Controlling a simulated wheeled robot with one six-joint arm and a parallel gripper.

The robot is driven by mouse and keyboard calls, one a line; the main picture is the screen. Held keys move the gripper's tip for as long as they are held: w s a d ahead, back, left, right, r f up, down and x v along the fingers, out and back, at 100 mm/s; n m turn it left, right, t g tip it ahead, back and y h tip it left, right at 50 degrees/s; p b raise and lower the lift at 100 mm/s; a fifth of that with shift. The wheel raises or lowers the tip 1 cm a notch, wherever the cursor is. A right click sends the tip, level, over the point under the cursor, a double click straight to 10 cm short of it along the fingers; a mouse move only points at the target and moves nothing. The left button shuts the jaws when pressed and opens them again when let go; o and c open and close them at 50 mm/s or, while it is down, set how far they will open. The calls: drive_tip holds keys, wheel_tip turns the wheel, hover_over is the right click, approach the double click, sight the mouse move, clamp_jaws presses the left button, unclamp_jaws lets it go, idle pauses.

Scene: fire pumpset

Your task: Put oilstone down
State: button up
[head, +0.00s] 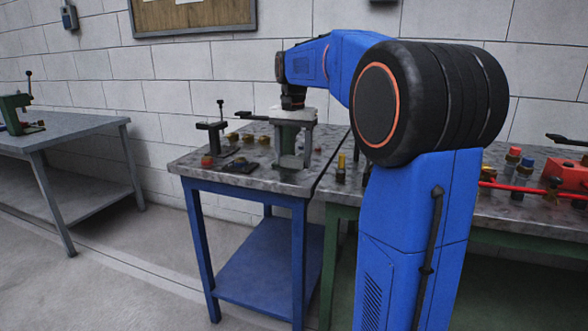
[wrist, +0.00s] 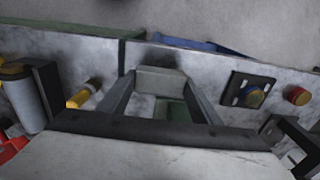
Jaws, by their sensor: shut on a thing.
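My gripper (head: 292,158) points down over the blue-legged table (head: 193,167), near its right side. It is shut on a pale grey block, which I take to be the oilstone (head: 291,162). In the wrist view the oilstone (wrist: 159,80) sits between the fingertips of my gripper (wrist: 160,88), above the grey mottled tabletop. A dark shadow lies beside it. A green patch (wrist: 176,111) shows between the fingers; I cannot tell what it belongs to. Whether the block touches the tabletop is not clear.
A dark plate (wrist: 245,90) and a red cap (wrist: 297,95) lie right of my gripper in the wrist view. A yellow-topped bottle (head: 341,168) stands across the table seam. A black stand (head: 216,140) and brass pieces (head: 247,138) stand to the left.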

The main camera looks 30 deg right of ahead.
drive_tip(key=shift+f, duration=1.85)
drive_tip(key=shift+f, duration=0.15)
drive_tip(key=o, duration=1.3)
wheel_tip(320, 180, up, 12)
drive_tip(key=shift+s+a+r, duration=0.1)
drive_tip(key=shift+a+r, duration=0.05)
drive_tip(key=n, duration=0.2)
approach(293, 167)
drive_tip(key=s+a, duration=0.3)
drive_tip(key=s, duration=0.1)
drive_tip(key=s+a+f+n+t, duration=0.1)
drive_tip(key=s+a+f, duration=0.3)
drive_tip(key=s+f, duration=0.4)
drive_tip(key=s+a+f+n+t, duration=0.2)
drive_tip(key=s+a+f+n, duration=0.1)
drive_tip(key=s+f, duration=0.5)
drive_tip(key=s+a+f+n+t, duration=0.1)
drive_tip(key=s+a+f+n, duration=0.3)
drive_tip(key=s+f, duration=0.4)
drive_tip(key=shift+s+a+f+t, duration=0.2)
drive_tip(key=shift+s+a+t, duration=0.05)
drive_tip(key=shift+a+t, duration=0.05)
